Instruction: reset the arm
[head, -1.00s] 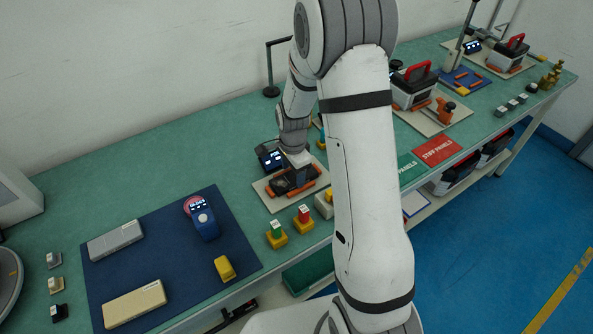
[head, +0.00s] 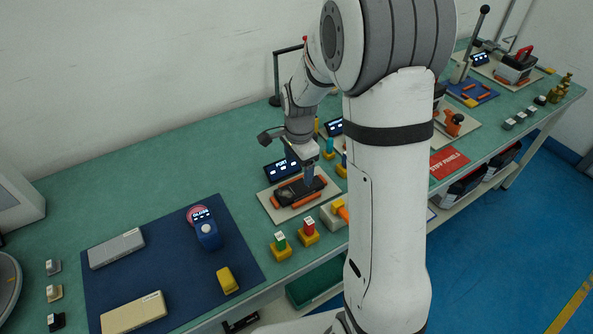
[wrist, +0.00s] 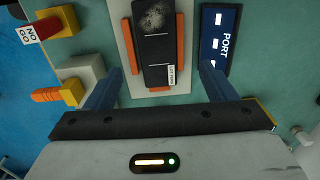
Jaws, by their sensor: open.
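My gripper (wrist: 158,88) is open in the wrist view, with its two blue-grey fingers apart. A black device (wrist: 155,38) with a pale scuffed patch and a small label lies beyond the fingertips, on a beige plate (wrist: 121,40) between orange side rails. Nothing shows between the fingers. In the head view my gripper (head: 308,175) points down over the black device (head: 290,192) and its beige plate (head: 268,207). My own arm hides part of the bench to the right.
A PORT display (wrist: 218,38) stands beside the plate. Green (head: 281,247) and red (head: 309,229) tagged blocks stand in front of it. A blue mat (head: 150,262) with several devices lies to the left. The bench (head: 130,170) behind is clear.

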